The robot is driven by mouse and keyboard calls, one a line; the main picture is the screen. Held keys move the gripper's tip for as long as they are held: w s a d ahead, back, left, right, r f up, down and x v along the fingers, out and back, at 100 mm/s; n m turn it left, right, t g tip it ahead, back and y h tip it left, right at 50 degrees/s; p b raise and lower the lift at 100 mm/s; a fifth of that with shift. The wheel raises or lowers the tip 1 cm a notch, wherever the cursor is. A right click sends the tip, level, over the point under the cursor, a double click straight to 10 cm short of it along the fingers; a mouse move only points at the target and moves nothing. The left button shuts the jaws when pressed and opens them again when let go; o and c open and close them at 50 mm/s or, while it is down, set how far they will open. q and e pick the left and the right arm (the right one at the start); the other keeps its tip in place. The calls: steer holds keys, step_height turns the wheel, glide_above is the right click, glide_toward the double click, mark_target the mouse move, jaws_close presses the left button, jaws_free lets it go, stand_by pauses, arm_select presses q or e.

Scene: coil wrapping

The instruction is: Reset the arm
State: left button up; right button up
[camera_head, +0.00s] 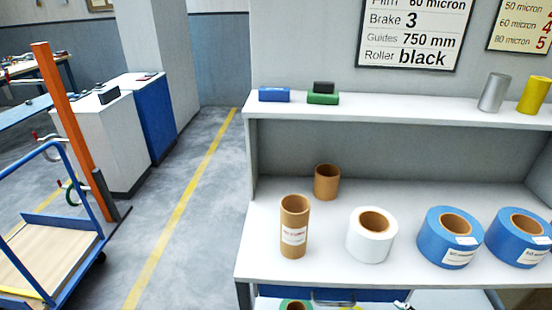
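Neither of my grippers shows in the head view, and no part of my arms can be made out. The view holds a white shelf unit (300,262) on the right. On its lower shelf stand a tall brown cardboard tube (294,212) with a label, a shorter brown tube (327,182) behind it, a white roll (370,243), a blue roll (447,243) and a second blue roll (518,243) at the right edge.
The upper shelf (400,106) carries a blue block (275,95), a green block (323,98) with a dark piece on top, a grey cylinder (493,92) and a yellow cylinder (534,94). A cart (45,262) and orange post (72,125) stand at left. Floor (205,215) between is clear.

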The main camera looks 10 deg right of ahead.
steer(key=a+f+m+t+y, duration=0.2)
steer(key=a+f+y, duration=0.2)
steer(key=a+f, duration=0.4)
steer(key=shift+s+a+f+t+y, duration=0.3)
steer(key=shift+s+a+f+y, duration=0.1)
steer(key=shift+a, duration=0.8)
